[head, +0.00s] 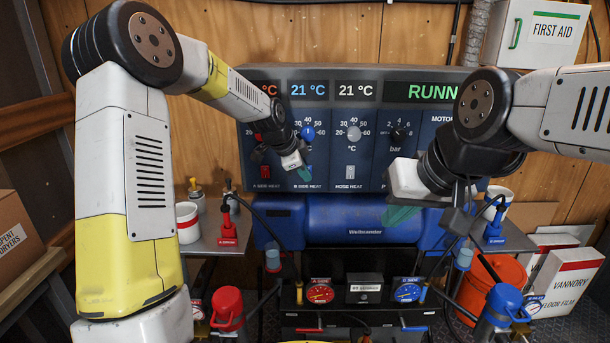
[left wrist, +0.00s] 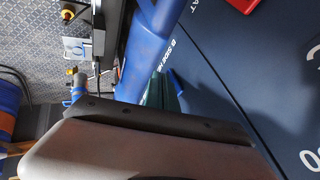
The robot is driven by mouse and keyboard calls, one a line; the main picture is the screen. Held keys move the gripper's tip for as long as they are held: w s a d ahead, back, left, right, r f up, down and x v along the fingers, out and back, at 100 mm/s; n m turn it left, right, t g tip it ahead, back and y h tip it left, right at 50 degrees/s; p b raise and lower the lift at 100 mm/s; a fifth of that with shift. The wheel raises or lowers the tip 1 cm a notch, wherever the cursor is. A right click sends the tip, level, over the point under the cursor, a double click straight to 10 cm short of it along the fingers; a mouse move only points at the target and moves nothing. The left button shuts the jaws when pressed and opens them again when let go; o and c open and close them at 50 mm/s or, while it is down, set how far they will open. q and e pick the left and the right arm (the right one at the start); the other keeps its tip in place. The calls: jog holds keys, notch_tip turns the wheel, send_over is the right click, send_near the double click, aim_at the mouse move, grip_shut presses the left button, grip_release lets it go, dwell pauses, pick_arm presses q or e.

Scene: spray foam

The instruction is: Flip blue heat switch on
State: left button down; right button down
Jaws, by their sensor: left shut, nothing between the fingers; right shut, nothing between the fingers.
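The control panel (head: 325,130) has a blue knob (head: 308,133) above the "B SIDE HEAT" label. My left gripper (head: 304,173) is shut and empty in front of the panel, at the spot just above that label. It covers the blue heat switch in the head view. In the left wrist view, the green fingertips (left wrist: 163,92) are close to the panel beside the "B SIDE" lettering, and a small blue part (left wrist: 178,84) shows right behind them. I cannot tell if they touch it.
A red switch (head: 265,172) is left of my left gripper, and the hose heat switch (head: 349,172) is to its right. A blue cylinder (head: 360,221) runs below the panel. Side shelves hold cups, and gauges stand lower down.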

pick_arm(q)
jog(key=shift+w+f, duration=0.1)
jog(key=shift+w, duration=0.15)
dwell(0.3)
jog(key=shift+r, duration=0.85)
